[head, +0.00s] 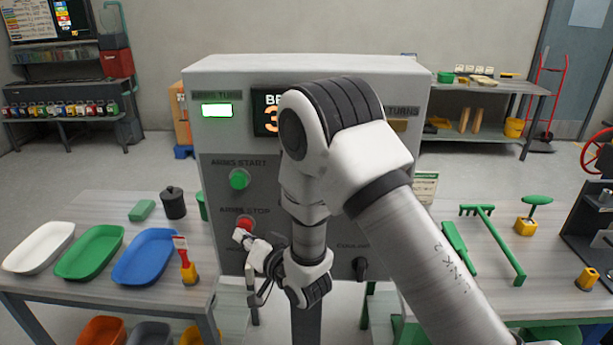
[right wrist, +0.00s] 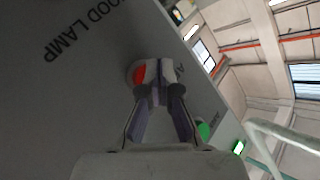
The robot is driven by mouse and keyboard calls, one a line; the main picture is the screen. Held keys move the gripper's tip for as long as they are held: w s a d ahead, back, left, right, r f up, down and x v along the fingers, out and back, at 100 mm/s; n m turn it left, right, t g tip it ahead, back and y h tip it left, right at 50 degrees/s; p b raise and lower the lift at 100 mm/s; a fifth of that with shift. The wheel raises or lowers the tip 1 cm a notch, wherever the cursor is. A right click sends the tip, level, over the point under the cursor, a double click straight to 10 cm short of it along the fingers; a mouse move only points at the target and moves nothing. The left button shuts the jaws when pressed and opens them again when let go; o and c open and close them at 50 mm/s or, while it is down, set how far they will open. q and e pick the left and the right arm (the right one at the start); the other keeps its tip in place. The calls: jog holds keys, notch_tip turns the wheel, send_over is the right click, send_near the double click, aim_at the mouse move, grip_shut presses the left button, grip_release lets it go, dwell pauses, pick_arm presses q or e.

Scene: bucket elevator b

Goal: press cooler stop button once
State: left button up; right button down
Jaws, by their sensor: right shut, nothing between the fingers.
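A grey-white control cabinet (head: 300,72) stands in front of me. Its red button (head: 245,225) sits under a label that seems to read "ARMS STOP"; I see no label clearly reading cooler stop. My right gripper (head: 241,236) is shut and empty, with its fingertips at the lower edge of the red button. In the right wrist view the fingertips (right wrist: 158,70) overlap the red button (right wrist: 139,75) and hide part of it. I cannot tell whether they touch. A green button (head: 239,179) sits above, under "ARMS START". My left gripper is not in view.
A lit green lamp (head: 217,110) and a partly hidden display (head: 265,112) are at the cabinet's top. A black knob (head: 360,268) is at lower right. My right arm covers the panel's middle. Tables with trays (head: 90,250) and green tools (head: 490,240) flank the cabinet.

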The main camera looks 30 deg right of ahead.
dwell(0.4)
jog(key=shift+w+d, duration=0.25)
jog(key=shift+w, duration=0.15)
jog(key=shift+s+a, duration=0.2)
jog(key=shift+s, duration=0.15)
jog(key=s+a, duration=0.3)
jog(key=s, duration=0.2)
jog(key=shift+a+b, duration=0.25)
jog(key=shift+b, duration=0.15)
